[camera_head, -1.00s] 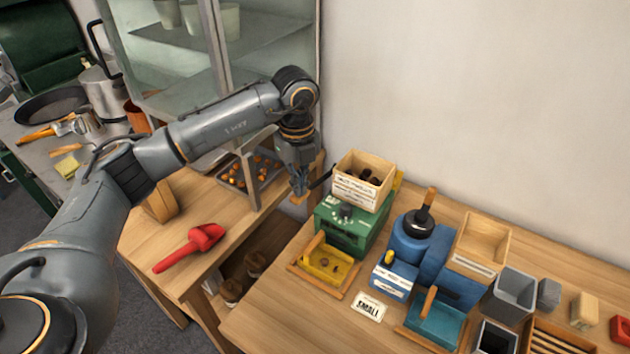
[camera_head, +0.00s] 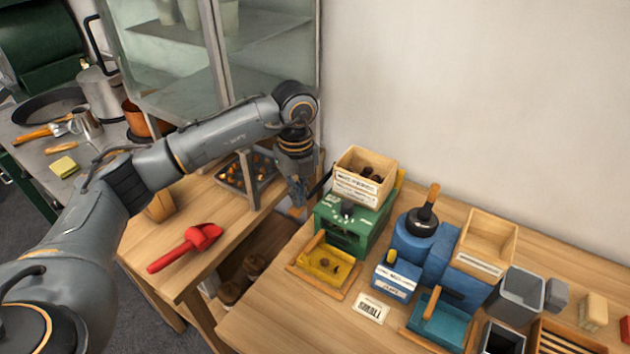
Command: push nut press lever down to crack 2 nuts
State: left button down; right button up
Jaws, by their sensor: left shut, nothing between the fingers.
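The green nut press (camera_head: 340,233) stands on the right-hand table. A wooden box with dark nuts (camera_head: 366,175) sits on its top. A thin dark lever (camera_head: 322,184) sticks out at the press's upper left. My left gripper (camera_head: 298,203) points down just left of the press, beside this lever. Its fingers are shut with nothing between them; I cannot tell whether they touch the lever. A yellow tray (camera_head: 325,263) in front of the press holds a few small dark pieces. My right gripper is not in view.
A red scoop (camera_head: 187,246) lies on the left table. A tray of chestnuts (camera_head: 232,172) lies behind my forearm. A gap separates the tables.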

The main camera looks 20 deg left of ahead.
pick_arm(q)
jog(key=shift+f, duration=0.4)
jog(key=shift+s+a+f+b, duration=0.1)
jog(key=shift+s+f+b, duration=0.1)
jog(key=shift+f+b, duration=0.65)
jog(key=shift+f, duration=0.5)
jog(key=r+p, duration=0.2)
jog(key=r, duration=0.1)
jog(key=r+p, duration=0.2)
jog(key=r, duration=0.1)
jog(key=r+p, duration=0.2)
jog(key=r, duration=0.1)
jog(key=shift+w+r, duration=0.35)
jog(key=shift+w, duration=0.05)
